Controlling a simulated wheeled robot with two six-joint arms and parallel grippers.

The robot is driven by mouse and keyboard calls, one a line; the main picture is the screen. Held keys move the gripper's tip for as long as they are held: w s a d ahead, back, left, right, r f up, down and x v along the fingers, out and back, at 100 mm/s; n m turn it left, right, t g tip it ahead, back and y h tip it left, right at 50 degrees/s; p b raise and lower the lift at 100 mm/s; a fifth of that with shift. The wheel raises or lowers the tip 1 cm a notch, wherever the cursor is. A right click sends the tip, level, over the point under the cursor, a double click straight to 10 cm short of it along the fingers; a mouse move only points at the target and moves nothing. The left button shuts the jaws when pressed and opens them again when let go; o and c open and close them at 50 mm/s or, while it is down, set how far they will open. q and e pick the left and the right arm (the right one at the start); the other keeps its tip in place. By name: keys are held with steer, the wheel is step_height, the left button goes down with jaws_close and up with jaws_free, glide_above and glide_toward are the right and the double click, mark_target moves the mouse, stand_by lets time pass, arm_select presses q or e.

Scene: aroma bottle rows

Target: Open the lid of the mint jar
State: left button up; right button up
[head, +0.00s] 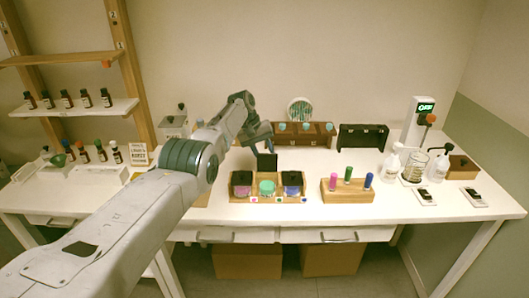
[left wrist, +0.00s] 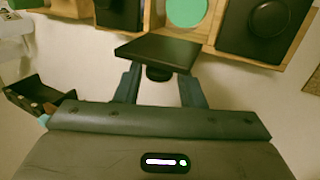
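The mint jar (head: 267,187), with a green top surface showing, sits in the middle of a small wooden tray (head: 241,199). Its green round shows uncovered at the top of the left wrist view (left wrist: 187,10). A black square lid (head: 267,161) is raised and tilted just behind this jar. In the left wrist view the lid (left wrist: 160,49) has its round knob between the fingers of my left gripper (left wrist: 160,84). The lid hides the fingertips, so I cannot tell whether they press on the knob. My right gripper is out of view.
Dark-lidded jars with pink (head: 241,189) and blue (head: 291,189) contents flank the mint jar. A wooden block (head: 347,196) with three coloured vials stands to the right. Wooden racks (head: 318,141) are behind.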

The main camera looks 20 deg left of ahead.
arm_select(q)
steer(key=shift+o, duration=0.8)
steer(key=shift+r, duration=0.1)
steer(key=shift+a+r, duration=0.15)
steer(key=shift+r, duration=0.1)
steer(key=b+v, duration=0.1)
steer(key=v, duration=0.9)
steer(key=shift+b, duration=0.4)
